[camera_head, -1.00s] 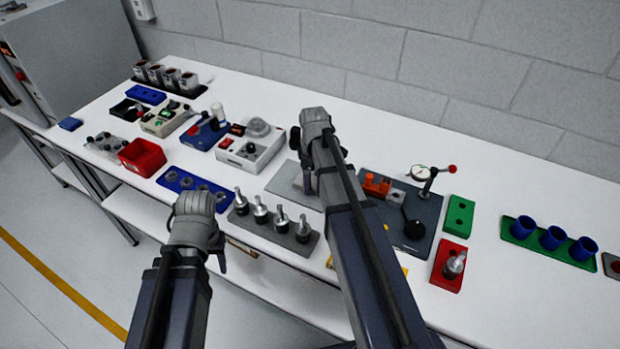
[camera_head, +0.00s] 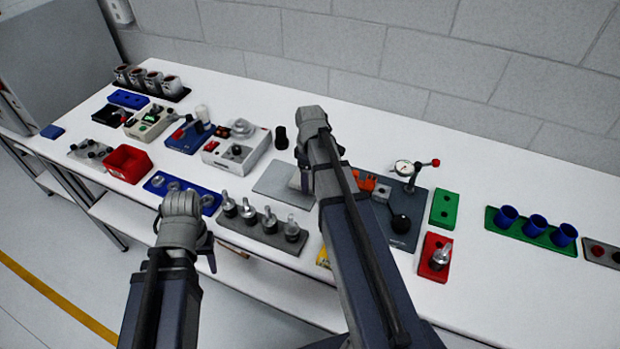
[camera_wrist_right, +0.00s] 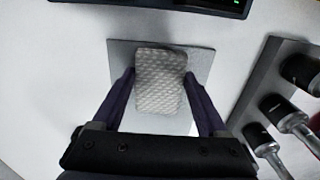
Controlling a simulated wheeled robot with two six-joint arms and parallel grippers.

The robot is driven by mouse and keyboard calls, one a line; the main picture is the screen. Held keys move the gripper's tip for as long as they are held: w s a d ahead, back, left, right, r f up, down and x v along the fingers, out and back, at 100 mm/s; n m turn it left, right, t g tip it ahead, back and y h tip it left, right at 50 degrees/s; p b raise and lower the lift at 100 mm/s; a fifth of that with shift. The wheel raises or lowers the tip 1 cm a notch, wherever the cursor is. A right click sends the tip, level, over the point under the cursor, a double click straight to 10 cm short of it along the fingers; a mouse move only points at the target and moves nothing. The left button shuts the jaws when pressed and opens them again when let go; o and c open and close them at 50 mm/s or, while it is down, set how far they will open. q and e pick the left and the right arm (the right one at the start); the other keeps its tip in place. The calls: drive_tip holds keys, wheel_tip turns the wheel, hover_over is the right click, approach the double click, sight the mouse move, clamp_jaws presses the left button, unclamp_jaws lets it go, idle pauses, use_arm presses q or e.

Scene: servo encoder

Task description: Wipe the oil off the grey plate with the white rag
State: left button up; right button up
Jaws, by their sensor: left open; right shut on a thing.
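The grey plate (camera_head: 272,183) lies flat on the white bench in the head view, partly hidden behind my right arm. In the right wrist view the plate (camera_wrist_right: 122,55) is under the white rag (camera_wrist_right: 160,95), a pale textured pad. My right gripper (camera_wrist_right: 160,78) is shut on the rag, one finger on each side, over the plate. I cannot tell whether the rag touches the plate. No oil is clearly visible; a dark shade by the rag's far right corner could be shadow. My left gripper (camera_head: 208,255) is open and empty in front of the bench edge.
A grey rack (camera_head: 262,233) with several metal-and-black tools stands just in front of the plate. A white device (camera_head: 237,150) and a black cylinder (camera_head: 281,138) are behind it. A dark gauge fixture (camera_head: 405,215) is to the right. A red bin (camera_head: 127,163) is at left.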

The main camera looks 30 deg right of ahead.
drive_tip(key=shift+r+p, duration=1.95)
drive_tip(key=shift+r, duration=0.4)
wheel_tip(320, 180, up, 3)
drive_tip(key=p, duration=0.3)
